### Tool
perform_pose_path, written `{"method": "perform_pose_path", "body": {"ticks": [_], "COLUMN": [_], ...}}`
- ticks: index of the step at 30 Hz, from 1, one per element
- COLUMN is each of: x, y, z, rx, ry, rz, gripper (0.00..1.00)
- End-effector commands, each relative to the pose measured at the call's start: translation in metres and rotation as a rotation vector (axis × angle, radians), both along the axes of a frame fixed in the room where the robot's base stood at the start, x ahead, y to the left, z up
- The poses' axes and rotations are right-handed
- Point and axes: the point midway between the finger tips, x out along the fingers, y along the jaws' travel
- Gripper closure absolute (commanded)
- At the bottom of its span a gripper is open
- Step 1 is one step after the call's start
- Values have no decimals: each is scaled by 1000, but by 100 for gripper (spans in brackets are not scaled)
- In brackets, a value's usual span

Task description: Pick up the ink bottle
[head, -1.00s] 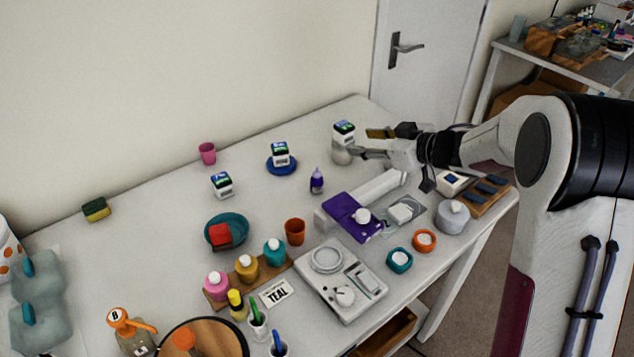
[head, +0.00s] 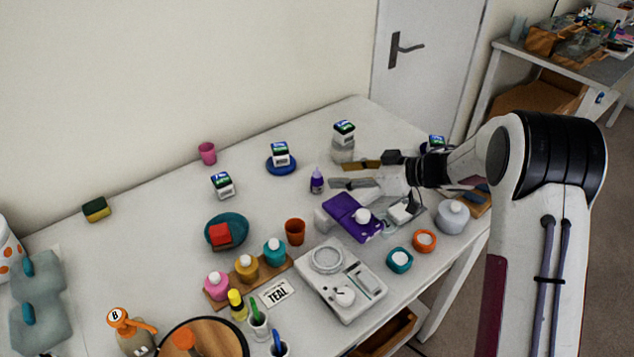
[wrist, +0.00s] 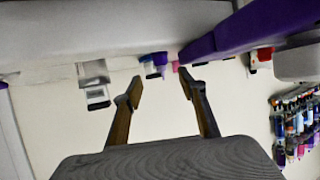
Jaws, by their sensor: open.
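A small purple bottle with a pointed tip, which I take for the ink bottle (head: 317,182), stands upright on the white table in the head view. My gripper (head: 340,173) is open and empty, its two fingers pointing left towards the bottle. The fingertips are just right of the bottle, apart from it in the picture. In the wrist view my gripper (wrist: 160,82) shows spread fingers, with a small purple shape beyond the gap between the tips. I cannot tell for sure that this shape is the bottle.
A purple box (head: 345,209), an orange cup (head: 295,232) and a white scale (head: 360,296) are in front.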

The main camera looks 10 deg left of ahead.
Motion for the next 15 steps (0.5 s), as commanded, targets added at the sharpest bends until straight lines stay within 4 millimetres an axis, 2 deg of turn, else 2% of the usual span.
{"method": "perform_pose_path", "body": {"ticks": [7,15], "x": [6,7], "y": [15,17], "z": [-8,-9], "rx": [0,0], "ry": [0,0], "rz": [0,-1], "gripper": [59,59]}}
